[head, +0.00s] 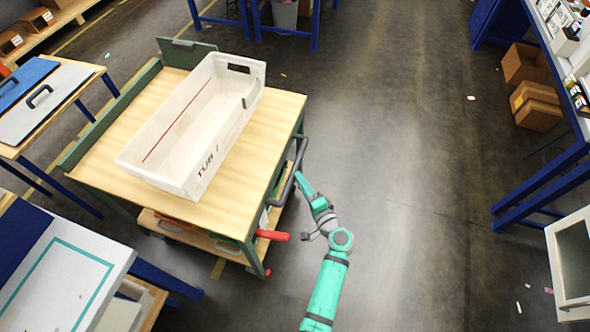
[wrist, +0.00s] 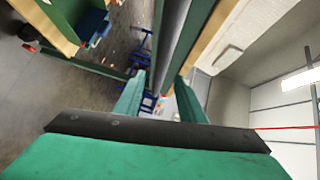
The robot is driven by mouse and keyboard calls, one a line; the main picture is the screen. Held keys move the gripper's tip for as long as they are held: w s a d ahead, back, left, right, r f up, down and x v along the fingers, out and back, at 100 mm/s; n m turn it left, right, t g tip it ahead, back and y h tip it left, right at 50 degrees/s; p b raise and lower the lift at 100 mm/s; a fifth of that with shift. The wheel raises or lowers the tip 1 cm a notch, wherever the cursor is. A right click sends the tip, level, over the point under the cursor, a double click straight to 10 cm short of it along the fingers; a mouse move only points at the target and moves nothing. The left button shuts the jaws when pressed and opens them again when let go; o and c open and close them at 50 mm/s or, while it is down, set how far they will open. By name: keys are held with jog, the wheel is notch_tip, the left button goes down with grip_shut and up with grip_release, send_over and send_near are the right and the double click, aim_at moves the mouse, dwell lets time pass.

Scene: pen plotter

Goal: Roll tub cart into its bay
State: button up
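The tub cart (head: 245,195) has a pale wooden top and a green frame. A white tub (head: 150,172) marked "TUB" sits on its top. A dark bar handle (head: 289,172) is on the cart's right side. My gripper (head: 301,178) is at this handle, to the right of the cart. In the wrist view the dark handle bar (wrist: 172,40) runs between my two green fingers (wrist: 160,85). The fingers look apart, with a small gap beside the bar, so I see no firm grip. The cart's bay cannot be made out with certainty.
A red lever (head: 272,235) sticks out from the cart's lower right. Work tables stand left (head: 55,95) and lower left (head: 70,265). A blue-legged bench (head: 545,180) with cardboard boxes (head: 535,105) is at right. The floor (head: 420,130) between cart and bench is mostly clear.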

aim_at(293, 170)
jog(key=x, duration=0.5)
jog(key=shift+w+a, duration=0.2)
jog(key=shift+a, duration=0.05)
jog(key=shift+w+a+f, duration=0.1)
jog(key=shift+w+a, duration=0.1)
jog(key=shift+w, duration=0.4)
jog(key=shift+c, duration=0.3)
grip_shut()
